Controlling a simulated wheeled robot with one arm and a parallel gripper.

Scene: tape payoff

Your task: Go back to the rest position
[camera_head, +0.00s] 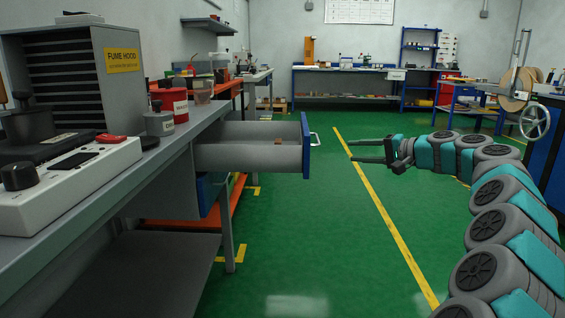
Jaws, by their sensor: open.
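My gripper (368,151) is open and empty, with its two dark fingers pointing left. It hangs over the green floor, to the right of an open drawer (248,158). A gap shows between the fingertips and the silver handle (315,139) on the drawer's blue front. My arm reaches in from the lower right and curves up and back to the left. A small brown item lies inside the drawer (278,141).
A grey workbench (165,158) runs along the left, carrying a fume hood (68,75) and a white device (75,170). A tape reel stand (518,90) is at right. A blue shelf (418,65) stands at the back. The green floor (320,235) in the middle is clear.

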